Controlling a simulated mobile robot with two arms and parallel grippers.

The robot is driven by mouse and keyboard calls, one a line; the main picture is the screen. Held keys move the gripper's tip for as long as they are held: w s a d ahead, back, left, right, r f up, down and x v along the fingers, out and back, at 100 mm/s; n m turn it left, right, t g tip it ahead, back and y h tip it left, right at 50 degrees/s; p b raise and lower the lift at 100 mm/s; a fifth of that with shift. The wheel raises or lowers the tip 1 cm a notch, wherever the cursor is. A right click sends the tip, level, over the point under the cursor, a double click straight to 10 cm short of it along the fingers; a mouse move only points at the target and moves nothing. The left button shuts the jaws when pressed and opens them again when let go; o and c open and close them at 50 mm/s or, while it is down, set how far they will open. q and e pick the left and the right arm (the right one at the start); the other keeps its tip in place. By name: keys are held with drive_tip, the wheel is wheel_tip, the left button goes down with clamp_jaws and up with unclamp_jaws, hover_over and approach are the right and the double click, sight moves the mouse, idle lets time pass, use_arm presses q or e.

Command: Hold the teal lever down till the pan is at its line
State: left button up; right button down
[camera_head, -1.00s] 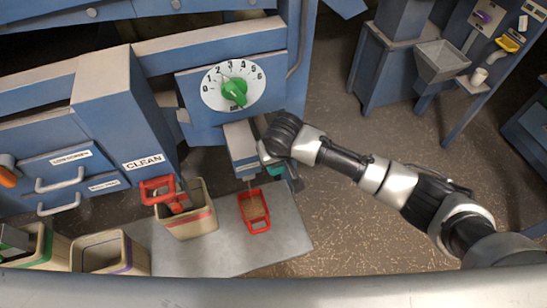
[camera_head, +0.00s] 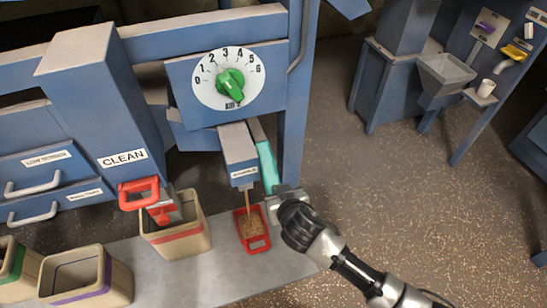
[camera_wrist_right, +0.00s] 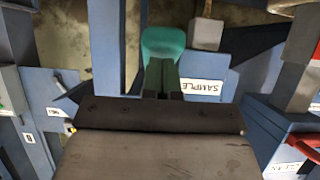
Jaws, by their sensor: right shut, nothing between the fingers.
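The teal lever (camera_head: 267,167) slopes down along the right side of the blue sampler spout (camera_head: 239,160). It also shows in the right wrist view (camera_wrist_right: 163,42), just ahead of the fingers. My right gripper (camera_head: 274,193) is shut and empty at the lever's lower end; I cannot tell if it touches. The red pan (camera_head: 259,244) sits under the spout with tan grain (camera_head: 250,224) in it. A thin tan stream runs from the spout into the pan. The pan's line cannot be made out. My left gripper is out of view.
A grey bench (camera_head: 215,268) carries the pan and a beige bin with a red stripe (camera_head: 182,240). Above are a dial with a green knob (camera_head: 230,82) and a red-handled CLEAN outlet (camera_head: 139,193). Open floor (camera_head: 400,190) lies to the right.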

drive_tip(key=shift+f+t+b, duration=0.5)
drive_tip(key=shift+b, duration=0.2)
drive_tip(key=shift+s+f, duration=0.1)
drive_tip(key=shift+f, duration=0.1)
idle(3.1)
